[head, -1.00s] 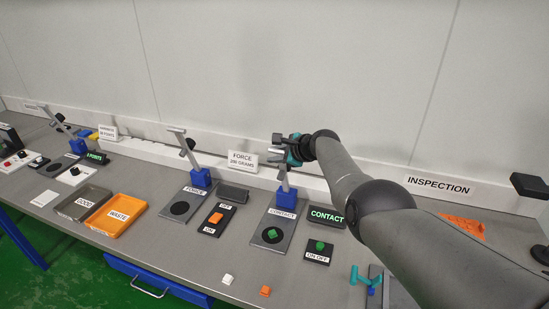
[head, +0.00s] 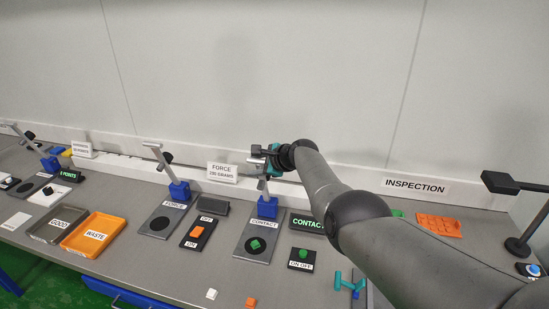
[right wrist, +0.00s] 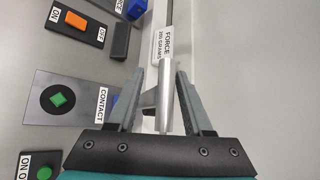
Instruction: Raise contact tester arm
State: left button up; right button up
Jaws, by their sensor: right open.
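The contact tester has a grey base plate (head: 240,252) labelled CONTACT, a black disc with a green piece (head: 256,244) on it, and a blue post (head: 267,207). Its thin grey arm (head: 262,186) points up from the post, and its upper end is hidden at my gripper. My right gripper (head: 262,156) is at the top of this arm. In the right wrist view the jaws of my right gripper (right wrist: 160,82) are open, with the silver bar of the tester arm (right wrist: 165,95) between the fingers. Contact with the fingers cannot be told. My left gripper is not in view.
A lit CONTACT display (head: 307,224) and an ON/OFF switch (head: 302,256) stand right of the tester. The force tester (head: 155,224), with its arm raised, is to the left. Good (head: 38,236) and waste (head: 80,249) trays lie farther left. A black stand (head: 517,246) is at right.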

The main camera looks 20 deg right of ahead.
jog(key=p+v, duration=0.2)
jog(key=shift+r+p, duration=0.25)
jog(key=shift+p, duration=0.15)
jog(key=p+v, duration=0.2)
jog(key=shift+s+d+r, duration=0.1)
jog(key=shift+s+r, duration=0.05)
jog(key=shift+s, duration=0.2)
jog(key=shift+p+v, duration=0.75)
jog(key=shift+v, duration=0.45)
jog(key=p, duration=0.1)
send_near(261, 163)
jog(key=shift+v, duration=0.8)
